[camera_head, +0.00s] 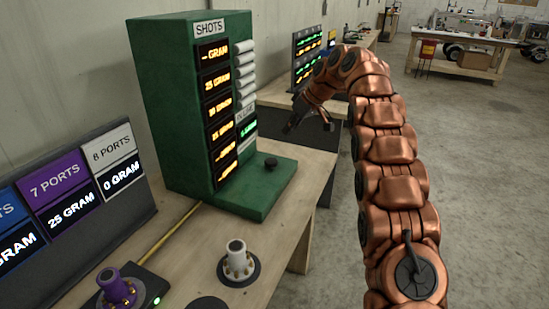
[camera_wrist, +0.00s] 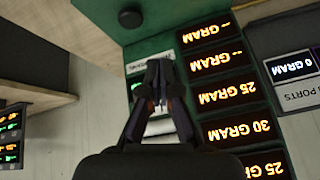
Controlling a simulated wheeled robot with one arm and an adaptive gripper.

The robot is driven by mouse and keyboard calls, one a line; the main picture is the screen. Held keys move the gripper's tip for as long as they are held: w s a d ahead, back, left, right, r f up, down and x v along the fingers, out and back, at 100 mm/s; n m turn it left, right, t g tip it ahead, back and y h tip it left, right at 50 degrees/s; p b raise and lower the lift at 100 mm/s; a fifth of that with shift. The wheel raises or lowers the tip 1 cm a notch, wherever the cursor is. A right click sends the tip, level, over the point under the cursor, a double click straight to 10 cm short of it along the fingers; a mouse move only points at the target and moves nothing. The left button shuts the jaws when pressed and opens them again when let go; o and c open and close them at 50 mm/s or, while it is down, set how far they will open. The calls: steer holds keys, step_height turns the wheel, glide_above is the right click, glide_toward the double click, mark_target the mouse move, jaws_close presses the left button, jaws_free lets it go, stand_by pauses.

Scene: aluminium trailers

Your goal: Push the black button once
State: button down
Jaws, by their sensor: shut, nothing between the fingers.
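The black button (camera_head: 271,163) is a small round knob standing on the base of the green SHOTS stand (camera_head: 165,100). It also shows in the wrist view as a dark knob (camera_wrist: 130,18) at the top, on the green base (camera_wrist: 160,12). My gripper (camera_head: 308,122) is up and behind the button in the head view, apart from it. In the wrist view my gripper (camera_wrist: 160,68) has its fingers together with nothing between them, in front of the stand's face and below the button in the picture.
The stand carries lit gram displays (camera_head: 217,80) and white cylinders (camera_head: 245,72). A purple port (camera_head: 117,288) and a white port (camera_head: 237,262) stand on the wooden table (camera_head: 190,245). A display panel (camera_head: 75,200) is at left. Open floor lies at right.

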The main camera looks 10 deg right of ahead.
steer(key=w+d+f+n+t+y+b, duration=0.1)
steer(key=w+d+f+n, duration=0.1)
steer(key=w+f+n, duration=0.2)
steer(key=shift+w+d+y, duration=0.25)
steer(key=shift+w+y, duration=0.15)
steer(key=shift+w, duration=0.1)
steer(key=p, duration=0.2)
glide_above(268, 160)
steer(key=s+d, duration=0.2)
steer(key=f, duration=0.8)
steer(key=shift+w, duration=0.2)
steer(key=shift+f, duration=1.6)
